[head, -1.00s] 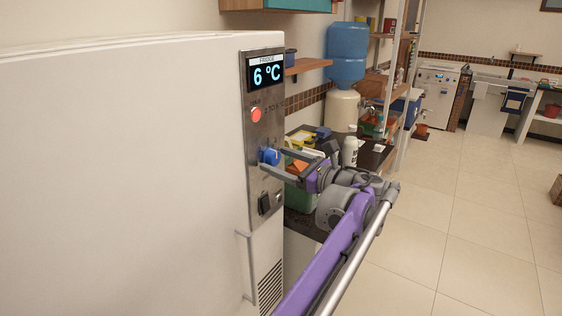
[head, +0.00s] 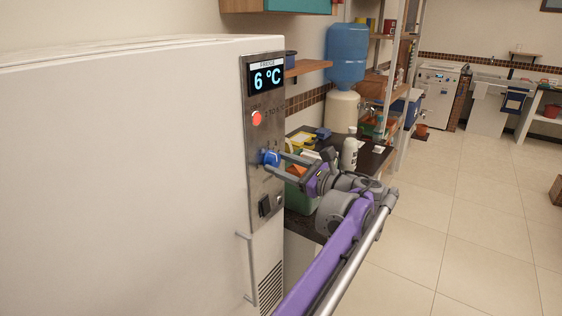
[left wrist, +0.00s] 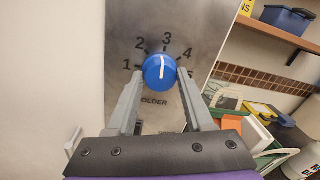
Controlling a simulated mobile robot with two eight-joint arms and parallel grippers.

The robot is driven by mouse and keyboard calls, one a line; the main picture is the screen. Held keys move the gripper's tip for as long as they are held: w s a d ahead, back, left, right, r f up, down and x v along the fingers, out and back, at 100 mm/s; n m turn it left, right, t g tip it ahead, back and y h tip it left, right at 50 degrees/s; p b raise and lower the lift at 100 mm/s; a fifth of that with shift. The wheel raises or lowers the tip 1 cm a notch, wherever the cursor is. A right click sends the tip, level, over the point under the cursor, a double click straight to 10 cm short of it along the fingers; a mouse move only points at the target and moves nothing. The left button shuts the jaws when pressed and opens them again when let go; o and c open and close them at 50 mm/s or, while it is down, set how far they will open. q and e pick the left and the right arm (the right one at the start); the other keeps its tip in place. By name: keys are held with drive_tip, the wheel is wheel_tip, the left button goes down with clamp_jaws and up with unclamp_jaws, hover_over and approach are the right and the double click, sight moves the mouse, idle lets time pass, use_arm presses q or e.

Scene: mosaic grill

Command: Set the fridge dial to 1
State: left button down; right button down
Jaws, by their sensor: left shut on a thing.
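The fridge (head: 130,150) has a metal control panel with a display (head: 266,79) reading 6 °C. The blue dial (head: 269,158) sits on this panel, below a red button. In the left wrist view, the dial (left wrist: 160,70) has a white pointer mark facing up, close to the 3. The numbers 1, 2, 3 and 4 show around it, with the word "OLDER" below. My left gripper (left wrist: 160,77) is shut on the dial, one finger at each side. The gripper also shows in the head view (head: 276,158). My right gripper is out of view.
A black switch (head: 270,205) is on the panel below the dial. A dark counter (head: 372,160) with a white bottle (head: 350,152) and a green bin (head: 300,198) stands just behind my left gripper. Open tiled floor lies to the right.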

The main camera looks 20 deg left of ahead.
use_arm(q)
drive_tip(key=n+p, duration=0.2)
drive_tip(key=n, duration=0.1)
drive_tip(key=shift+r+n+p, duration=0.15)
drive_tip(key=shift+n+p, duration=0.15)
drive_tip(key=n+p, duration=0.2)
drive_tip(key=n, duration=0.2)
drive_tip(key=shift+n+y+p, duration=0.3)
drive_tip(key=shift+p, duration=0.1)
drive_tip(key=n+p, duration=0.2)
drive_tip(key=n, duration=0.2)
drive_tip(key=shift+w+n+g, duration=0.1)
drive_tip(key=shift+n+g, duration=0.2)
drive_tip(key=shift+n, duration=0.1)
drive_tip(key=shift+f+n+p, duration=0.2)
drive_tip(key=shift+n+p, duration=0.85)
drive_tip(key=shift+n, duration=1.05)
drive_tip(key=shift+c, duration=1.4)
unclamp_jaws()
drive_tip(key=shift+d+f, duration=0.1)
drive_tip(key=shift+d, duration=0.05)
